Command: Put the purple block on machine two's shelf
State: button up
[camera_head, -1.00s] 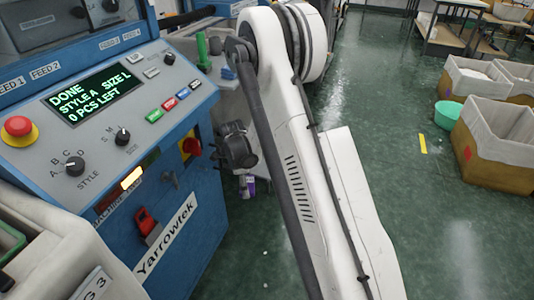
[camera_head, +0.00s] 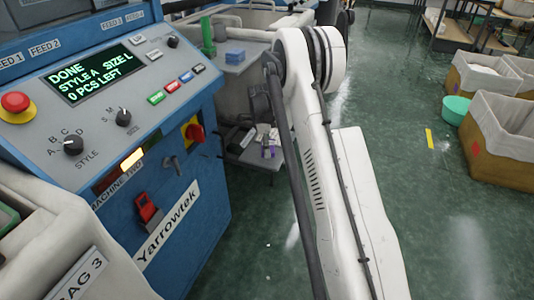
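Machine two is the blue Yarrowtek machine (camera_head: 185,225) at left, labelled MACHINE TWO; its screen reads DONE, STYLE A, SIZE L, 0 PCS LEFT. Just beyond its right side is a grey stand with an upper shelf (camera_head: 258,48) and a lower shelf (camera_head: 252,162). A small purple thing (camera_head: 268,153), perhaps the purple block, shows in front of the lower shelf, directly below my dark wrist. My gripper (camera_head: 268,143) is small and mostly hidden behind my arm. Whether its fingers are closed on the purple thing is unclear.
A pale bin marked BAG 3 (camera_head: 60,255) is at lower left. Cardboard bins (camera_head: 505,150) and a green bowl (camera_head: 455,110) stand at right. The floor between is clear.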

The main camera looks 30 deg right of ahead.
jog(key=shift+f+b, duration=0.6)
jog(key=shift+f, duration=1)
jog(key=shift+f, duration=0.15)
jog(key=o, duration=1.4)
jog(key=shift+c, duration=0.2)
jog(key=r+p, duration=0.1)
jog(key=r, duration=0.4)
jog(key=r+p, duration=0.1)
jog(key=r, duration=0.1)
jog(key=shift+w+a+r+p, duration=0.2)
jog(key=shift+a+r+p, duration=0.1)
jog(key=shift+a+r, duration=0.1)
